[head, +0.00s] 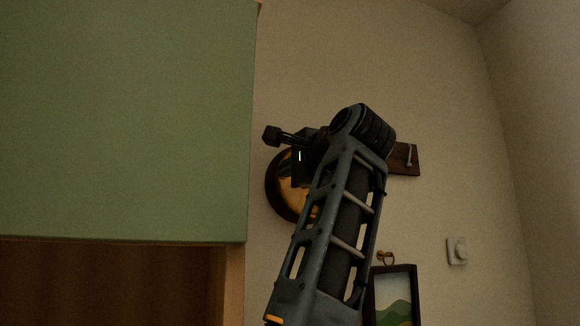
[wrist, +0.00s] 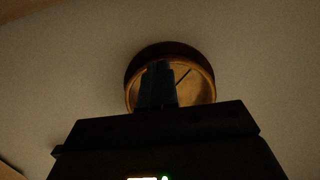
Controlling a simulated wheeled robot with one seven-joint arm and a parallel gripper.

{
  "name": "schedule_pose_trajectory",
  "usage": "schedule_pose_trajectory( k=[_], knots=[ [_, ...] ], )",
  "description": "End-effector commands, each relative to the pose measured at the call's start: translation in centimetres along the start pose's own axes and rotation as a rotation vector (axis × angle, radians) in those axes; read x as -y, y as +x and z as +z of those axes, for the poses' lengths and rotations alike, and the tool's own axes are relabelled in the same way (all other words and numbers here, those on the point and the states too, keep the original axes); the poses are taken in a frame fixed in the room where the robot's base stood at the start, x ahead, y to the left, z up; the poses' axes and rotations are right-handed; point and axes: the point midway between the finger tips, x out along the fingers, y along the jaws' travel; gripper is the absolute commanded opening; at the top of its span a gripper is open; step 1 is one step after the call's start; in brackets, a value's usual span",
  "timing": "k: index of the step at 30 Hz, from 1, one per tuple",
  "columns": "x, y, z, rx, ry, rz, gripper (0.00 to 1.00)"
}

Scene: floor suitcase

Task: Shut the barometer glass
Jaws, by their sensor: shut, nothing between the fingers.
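The barometer (head: 284,202) is a round piece with a dark rim and a brass-coloured face, on the wall just right of the green cabinet. My arm covers its right part in the head view. My gripper (head: 272,135) is shut and empty, near the barometer's upper edge in that view. In the wrist view the barometer (wrist: 198,88) shows a thin dark needle on its face, and my gripper's fingers (wrist: 158,68) overlap its left half. I cannot tell whether they touch it. The glass itself cannot be made out, nor how far it stands open.
A large green cabinet (head: 125,120) fills the left, close beside the barometer. A dark wooden hook rail (head: 406,160) is on the wall to the right.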

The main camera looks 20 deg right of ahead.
Motion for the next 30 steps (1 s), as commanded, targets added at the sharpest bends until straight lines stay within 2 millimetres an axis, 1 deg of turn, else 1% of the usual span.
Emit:
schedule_pose_trajectory(
  k=[2,8,14,21,25,30],
  knots=[
    [0.0,0.1,-0.1,-0.001,0.0,0.0,0.0],
    [-0.2,-2.2,0.5,-0.001,-0.001,-0.003,0.0],
    [-0.2,-4.8,1.1,-0.002,0.0,-0.003,0.0],
    [-0.1,-8.3,2.0,-0.002,0.0,-0.003,0.0],
    [-0.1,-9.3,2.3,-0.001,0.001,-0.001,0.0],
    [0.0,-9.7,2.4,-0.001,0.0,-0.001,0.0]
  ],
)
